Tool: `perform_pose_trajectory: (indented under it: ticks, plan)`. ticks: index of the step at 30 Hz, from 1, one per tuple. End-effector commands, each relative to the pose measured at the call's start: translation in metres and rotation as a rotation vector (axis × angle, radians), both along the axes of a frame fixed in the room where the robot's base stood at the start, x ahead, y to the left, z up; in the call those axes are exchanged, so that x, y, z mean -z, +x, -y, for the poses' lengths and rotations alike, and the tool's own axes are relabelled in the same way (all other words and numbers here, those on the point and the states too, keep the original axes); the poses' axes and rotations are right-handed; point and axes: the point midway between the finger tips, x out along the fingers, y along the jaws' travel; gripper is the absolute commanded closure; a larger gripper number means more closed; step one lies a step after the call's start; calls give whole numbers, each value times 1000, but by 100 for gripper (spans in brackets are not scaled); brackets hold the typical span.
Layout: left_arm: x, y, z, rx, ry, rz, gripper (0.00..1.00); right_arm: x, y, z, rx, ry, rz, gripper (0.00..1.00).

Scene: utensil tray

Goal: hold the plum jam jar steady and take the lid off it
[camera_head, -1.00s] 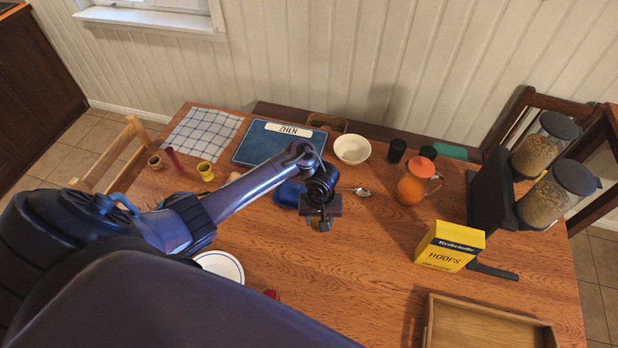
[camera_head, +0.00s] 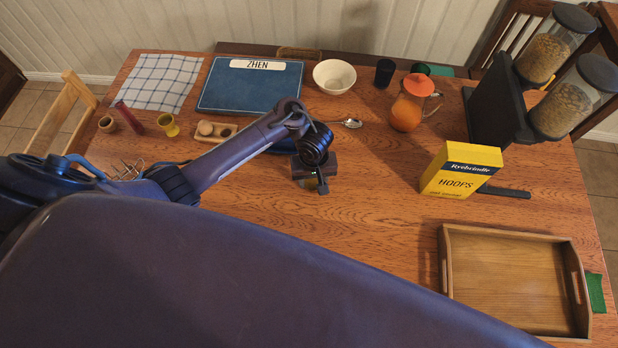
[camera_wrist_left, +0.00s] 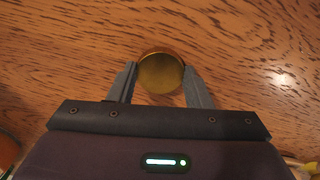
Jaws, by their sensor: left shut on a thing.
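The plum jam jar shows in the left wrist view as a round gold lid (camera_wrist_left: 161,74) seen from above, with a thin darker rim at its far edge. My left gripper (camera_wrist_left: 160,88) has a finger on either side of it and is shut on it. In the head view the left gripper (camera_head: 319,184) points down over the middle of the table, with a small yellowish part of the jar (camera_head: 310,184) showing by its fingers. The jar's body is mostly hidden; I cannot tell whether it stands on the table. My right gripper is not in view.
A yellow cereal box (camera_head: 460,171), an orange pitcher (camera_head: 406,108) and a wooden tray (camera_head: 515,233) stand to the right. A blue mat (camera_head: 250,91), a white bowl (camera_head: 334,77) and a spoon (camera_head: 349,123) lie behind. Table between gripper and box is clear. My arm hides the front.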

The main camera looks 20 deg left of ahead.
Motion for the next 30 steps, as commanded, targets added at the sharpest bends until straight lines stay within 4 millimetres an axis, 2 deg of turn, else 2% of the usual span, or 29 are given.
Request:
perform_pose_trajectory:
  ticks: [5,11,12,17,26,30]
  plan:
    - [0,0,1,0,1,1,83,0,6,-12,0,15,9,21]
    - [3,0,1,-1,0,0,83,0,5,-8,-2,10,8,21]
    - [3,0,1,-1,0,0,53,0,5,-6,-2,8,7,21]
    - [3,0,1,-1,0,0,33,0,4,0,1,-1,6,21]
    - [1,0,1,0,0,1,33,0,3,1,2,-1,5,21]
    - [-15,1,2,0,-1,2,33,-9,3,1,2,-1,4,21]
